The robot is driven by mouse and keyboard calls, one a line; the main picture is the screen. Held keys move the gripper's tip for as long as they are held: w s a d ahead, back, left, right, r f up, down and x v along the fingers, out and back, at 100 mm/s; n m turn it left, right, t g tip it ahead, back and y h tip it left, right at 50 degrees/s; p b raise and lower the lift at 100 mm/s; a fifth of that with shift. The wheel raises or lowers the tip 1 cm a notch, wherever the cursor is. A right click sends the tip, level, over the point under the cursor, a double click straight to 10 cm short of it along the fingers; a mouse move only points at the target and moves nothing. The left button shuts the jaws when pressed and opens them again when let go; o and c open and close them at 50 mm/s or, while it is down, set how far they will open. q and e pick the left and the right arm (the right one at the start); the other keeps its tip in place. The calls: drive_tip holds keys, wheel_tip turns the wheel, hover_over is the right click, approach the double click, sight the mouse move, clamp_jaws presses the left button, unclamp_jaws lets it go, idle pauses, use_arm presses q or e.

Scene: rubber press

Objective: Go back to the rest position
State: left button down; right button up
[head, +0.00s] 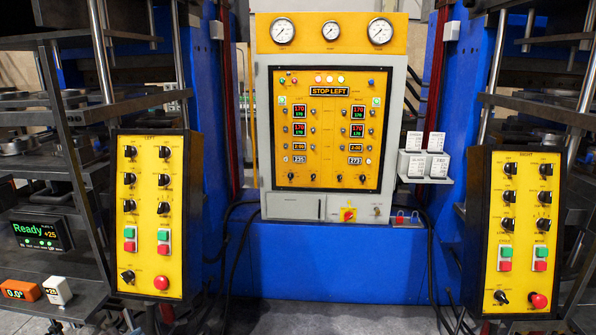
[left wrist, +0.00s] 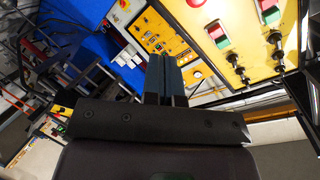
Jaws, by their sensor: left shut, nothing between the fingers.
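My left gripper (left wrist: 165,80) shows in the left wrist view with its two dark fingers together and nothing between them. It is apart from the yellow control panel with black knobs and red and green buttons, which fills the upper right of that view. Neither gripper shows in the head view. In the head view the left control panel (head: 149,225) stands at the left and the right control panel (head: 522,230) at the right. The central press panel (head: 325,130) reads "STOP LEFT" on its display.
Blue press frames (head: 330,262) stand behind the panels. A metal rack with shelves (head: 45,200) is at the far left, with a "Ready" display (head: 40,232). A small shelf (head: 425,180) with white boxes is right of the central panel. Dark cables hang along the press. Floor shows at the bottom middle.

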use_arm(q)
drive_tip(key=s+d+f+n+g, duration=0.1)
drive_tip(key=s+d+f+n, duration=0.4)
drive_tip(key=s+f, duration=0.2)
drive_tip(key=s+d+f+n+g+y+b, duration=0.1)
drive_tip(key=s+d+f+n+g, duration=0.1)
drive_tip(key=s+d+f+n, duration=0.3)
drive_tip(key=s+d+f, duration=0.1)
drive_tip(key=s+f, duration=0.2)
drive_tip(key=s, duration=0.4)
drive_tip(key=shift+s+f, duration=0.15)
drive_tip(key=shift+s, duration=0.05)
